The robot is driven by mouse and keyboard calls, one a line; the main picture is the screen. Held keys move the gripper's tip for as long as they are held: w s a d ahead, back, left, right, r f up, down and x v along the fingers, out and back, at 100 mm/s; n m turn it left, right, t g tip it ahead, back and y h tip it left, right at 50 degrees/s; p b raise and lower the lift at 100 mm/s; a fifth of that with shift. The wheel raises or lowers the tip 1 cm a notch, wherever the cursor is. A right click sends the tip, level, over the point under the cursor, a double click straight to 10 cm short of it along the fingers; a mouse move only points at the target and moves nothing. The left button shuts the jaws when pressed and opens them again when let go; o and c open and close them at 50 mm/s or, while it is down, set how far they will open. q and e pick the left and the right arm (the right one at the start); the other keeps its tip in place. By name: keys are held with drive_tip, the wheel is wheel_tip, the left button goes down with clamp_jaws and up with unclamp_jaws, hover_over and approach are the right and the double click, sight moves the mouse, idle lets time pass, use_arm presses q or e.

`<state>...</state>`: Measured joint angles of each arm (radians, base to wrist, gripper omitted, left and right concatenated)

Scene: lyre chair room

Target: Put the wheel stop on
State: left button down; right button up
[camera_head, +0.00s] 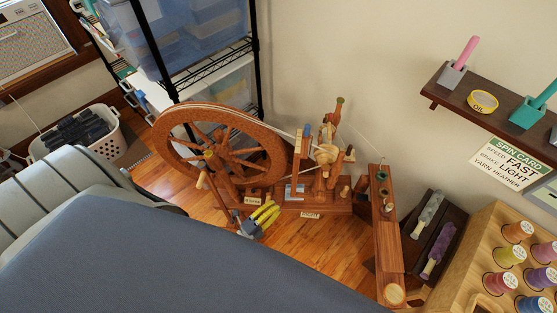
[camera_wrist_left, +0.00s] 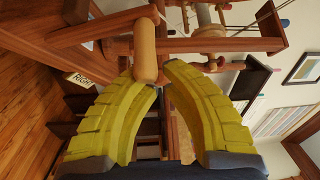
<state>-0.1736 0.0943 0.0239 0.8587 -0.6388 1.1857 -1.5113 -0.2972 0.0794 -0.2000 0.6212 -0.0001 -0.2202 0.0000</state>
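The wooden spinning wheel (camera_head: 281,158) stands on the floor in the head view, its large wheel at the left and its upright posts at the right. My left gripper (camera_head: 268,212), with yellow ribbed fingers, is in front of its base. In the left wrist view the gripper (camera_wrist_left: 163,74) is partly open, with a narrow gap between its tips and nothing clearly held. A rounded tan wooden peg (camera_wrist_left: 145,45) is just past the tips, nearest the left finger; contact is unclear. I cannot tell which part is the wheel stop. My right gripper is not in view.
A "RIGHT" label (camera_wrist_left: 80,79) is on the wooden base. A dark blue-grey surface (camera_head: 190,265) fills the front. A narrow wooden stand (camera_head: 386,235) and a spool rack (camera_head: 460,265) are at the right. A laundry basket (camera_head: 112,140) and wire shelving (camera_head: 210,58) are at the left and back.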

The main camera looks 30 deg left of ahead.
use_arm(q)
drive_tip(key=shift+s+a, duration=0.15)
drive_tip(key=shift+a, duration=0.4)
drive_tip(key=shift+a, duration=0.25)
drive_tip(key=w+d+r, duration=0.1)
drive_tip(key=d+r, duration=0.1)
drive_tip(key=d, duration=0.2)
drive_tip(key=s+a+f, duration=0.1)
drive_tip(key=s+f, duration=0.2)
drive_tip(key=s, duration=0.6)
drive_tip(key=shift+a, duration=0.3)
